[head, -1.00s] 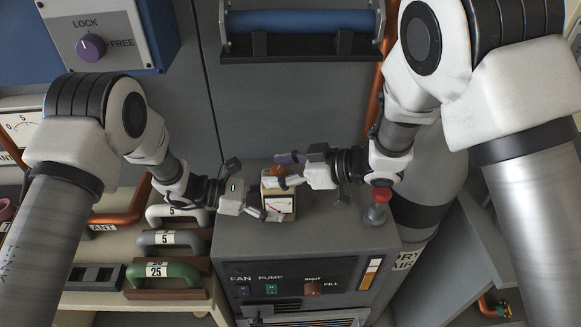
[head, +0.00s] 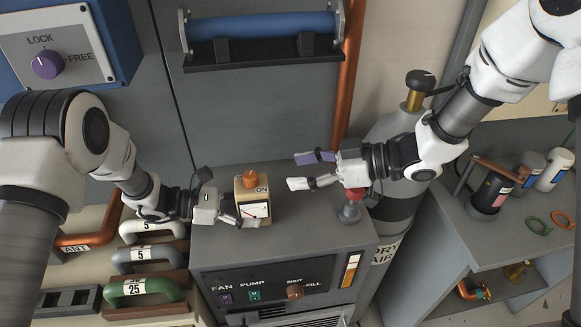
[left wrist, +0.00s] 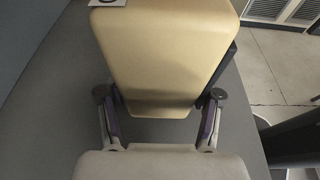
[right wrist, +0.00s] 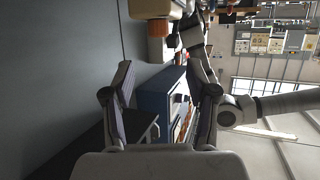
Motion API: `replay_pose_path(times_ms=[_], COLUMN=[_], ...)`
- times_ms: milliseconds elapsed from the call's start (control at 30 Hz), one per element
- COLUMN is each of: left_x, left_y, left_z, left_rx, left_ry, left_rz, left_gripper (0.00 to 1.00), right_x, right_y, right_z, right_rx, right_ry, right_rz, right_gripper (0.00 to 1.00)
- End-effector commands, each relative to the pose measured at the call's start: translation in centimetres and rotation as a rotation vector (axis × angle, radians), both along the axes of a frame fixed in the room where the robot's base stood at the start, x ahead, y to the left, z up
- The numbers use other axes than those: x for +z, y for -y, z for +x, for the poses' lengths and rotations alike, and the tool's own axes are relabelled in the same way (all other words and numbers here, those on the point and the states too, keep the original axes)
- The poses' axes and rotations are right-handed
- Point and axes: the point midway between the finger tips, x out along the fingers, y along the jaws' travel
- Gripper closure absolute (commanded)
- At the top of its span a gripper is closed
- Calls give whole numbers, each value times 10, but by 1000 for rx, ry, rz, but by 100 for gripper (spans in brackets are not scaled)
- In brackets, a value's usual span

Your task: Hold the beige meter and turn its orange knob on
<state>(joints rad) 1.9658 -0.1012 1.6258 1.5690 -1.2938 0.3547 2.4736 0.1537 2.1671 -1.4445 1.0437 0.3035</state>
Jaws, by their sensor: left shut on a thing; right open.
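The beige meter (head: 257,207) stands upright on the grey cabinet top, its white dial facing front. Its orange knob (head: 250,179) is on top, beside an ON label. My left gripper (head: 232,208) is shut on the meter from the left; the meter's plain beige side fills the left wrist view (left wrist: 160,60) between the fingers. My right gripper (head: 302,171) is open and empty, to the right of the meter and apart from it. In the right wrist view the orange knob (right wrist: 158,28) shows beyond the open fingers (right wrist: 165,90).
A red-topped grey fitting (head: 350,208) stands on the cabinet top (head: 300,228), just below my right gripper. A blue roll (head: 262,25) hangs on the panel behind. Numbered handles (head: 142,288) lie at left. A right-hand shelf holds several small canisters (head: 492,192).

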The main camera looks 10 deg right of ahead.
Motion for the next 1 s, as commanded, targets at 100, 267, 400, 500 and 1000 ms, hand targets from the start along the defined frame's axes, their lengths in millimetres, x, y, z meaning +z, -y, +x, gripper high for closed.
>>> replay_pose_path(times_ms=[100,267,400,500,1000], left_x=[0,1,1,0,0], left_y=[0,0,0,0,0], left_z=[0,0,0,0,0], left_rx=[0,0,0,0,0], left_ry=[1,1,0,0,1], left_rz=[-1,-1,0,0,-1], left_gripper=[55,55,55,55,55], right_x=[-21,-38,-40,-40,-40], right_y=[-1,6,1,-14,-101], right_z=[-2,-3,0,6,42], right_rx=[16,-5,-13,-10,-13], right_ry=[27,104,132,131,131], right_rz=[132,292,325,321,323], right_gripper=[43,43,43,43,43])
